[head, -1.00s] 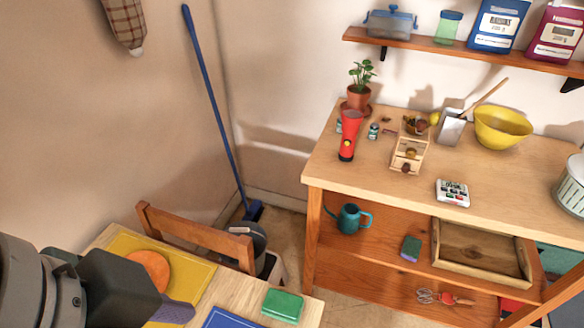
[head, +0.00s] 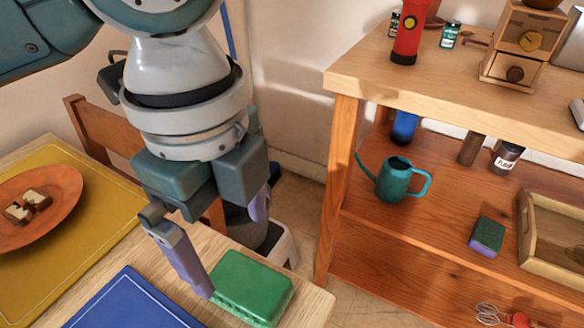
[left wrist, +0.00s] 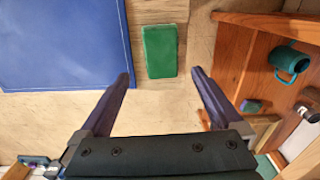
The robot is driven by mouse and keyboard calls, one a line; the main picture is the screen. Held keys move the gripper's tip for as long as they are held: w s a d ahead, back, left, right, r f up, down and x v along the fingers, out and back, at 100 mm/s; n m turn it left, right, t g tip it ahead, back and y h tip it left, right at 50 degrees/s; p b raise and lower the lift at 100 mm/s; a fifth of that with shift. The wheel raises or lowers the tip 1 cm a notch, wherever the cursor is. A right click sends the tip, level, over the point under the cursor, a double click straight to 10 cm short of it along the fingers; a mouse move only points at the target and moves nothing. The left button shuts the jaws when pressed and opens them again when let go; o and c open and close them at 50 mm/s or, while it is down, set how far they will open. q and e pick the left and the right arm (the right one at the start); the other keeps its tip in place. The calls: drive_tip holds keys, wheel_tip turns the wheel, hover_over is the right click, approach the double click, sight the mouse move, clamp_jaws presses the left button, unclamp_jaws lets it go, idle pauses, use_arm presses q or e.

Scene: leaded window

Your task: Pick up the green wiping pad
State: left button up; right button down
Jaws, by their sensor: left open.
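The green wiping pad (head: 252,290) is a flat green rectangle lying on the light wooden table, near its right corner. It also shows in the left wrist view (left wrist: 160,51), just beyond and between the fingertips. My left gripper (head: 232,248) is open and empty. Its purple fingers point down near the pad, one fingertip close to the pad's left edge in the head view. I cannot tell whether that finger touches it. My right gripper is not in view.
A blue mat (head: 135,303) lies left of the pad; a yellow mat (head: 110,215) with an orange plate (head: 60,205) is farther left. A chair back (head: 100,135) stands behind the table. The shelf unit (head: 345,180) at right holds a teal watering can (head: 395,180) and a sponge (head: 487,236).

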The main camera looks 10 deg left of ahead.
sight(246, 281)
use_arm(q)
drive_tip(key=shift+w+a+f, duration=0.1)
drive_tip(key=shift+w+f, duration=0.15)
drive_tip(key=shift+f, duration=0.4)
wheel_tip(246, 281, down, 4)
drive_tip(key=shift+s+b, duration=0.15)
drive_tip(key=shift+b, duration=0.55)
drive_tip(key=f, duration=0.1)
drive_tip(key=f+b, duration=0.1)
drive_tip(key=f, duration=0.3)
drive_tip(key=shift+d+f+b, duration=0.15)
drive_tip(key=shift+d+b, duration=0.1)
drive_tip(key=shift+b, duration=0.15)
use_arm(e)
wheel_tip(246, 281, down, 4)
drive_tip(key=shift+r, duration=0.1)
use_arm(q)
drive_tip(key=c, duration=1.2)
